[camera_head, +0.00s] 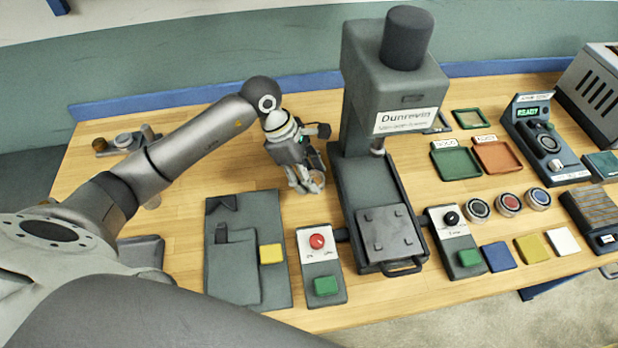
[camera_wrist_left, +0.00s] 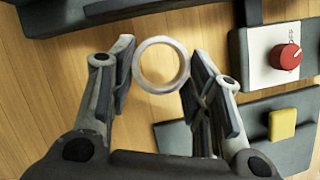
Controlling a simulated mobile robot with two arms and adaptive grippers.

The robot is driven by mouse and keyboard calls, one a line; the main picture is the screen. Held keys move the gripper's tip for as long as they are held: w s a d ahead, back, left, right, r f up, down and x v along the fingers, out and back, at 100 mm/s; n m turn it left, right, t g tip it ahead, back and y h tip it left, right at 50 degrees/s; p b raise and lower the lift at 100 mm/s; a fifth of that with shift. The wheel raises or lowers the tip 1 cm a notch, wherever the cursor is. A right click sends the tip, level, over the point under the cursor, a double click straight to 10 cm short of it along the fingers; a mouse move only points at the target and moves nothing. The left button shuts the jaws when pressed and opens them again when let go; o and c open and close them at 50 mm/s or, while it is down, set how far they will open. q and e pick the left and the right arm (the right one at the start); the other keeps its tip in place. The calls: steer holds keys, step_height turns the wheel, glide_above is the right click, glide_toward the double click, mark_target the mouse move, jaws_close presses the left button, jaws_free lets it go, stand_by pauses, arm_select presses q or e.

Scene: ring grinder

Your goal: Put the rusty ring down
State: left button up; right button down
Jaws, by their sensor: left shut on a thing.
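The ring (camera_wrist_left: 136,66) is between the two fingers of my left gripper (camera_wrist_left: 160,88) in the left wrist view, with a finger pad against each side. It looks pale grey there, and rust is hard to make out. In the head view my left gripper (camera_head: 309,188) points down over the wooden table, left of the grinder column. A small brownish part of the ring (camera_head: 318,180) shows at its fingertips. I cannot tell whether the ring touches the table. My right gripper is not in view.
The grinder (camera_head: 365,100) stands just right of my left gripper. A red-knob control box (camera_head: 318,265) and a grey plate with a yellow block (camera_head: 271,254) lie in front. Green (camera_head: 456,162) and orange (camera_head: 497,156) trays lie right. Bare wood (camera_head: 245,180) lies left of the gripper.

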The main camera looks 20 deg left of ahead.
arm_select(q)
steer(key=shift+w+f, duration=0.15)
steer(key=shift+f, duration=0.1)
step_height(320, 180, down, 2)
steer(key=shift+f+p, duration=0.1)
steer(key=shift+p, duration=0.85)
steer(key=shift+f, duration=0.5)
steer(key=shift+f, duration=0.1)
steer(key=o, duration=0.6)
steer(key=shift+f, duration=0.1)
steer(key=o, duration=0.5)
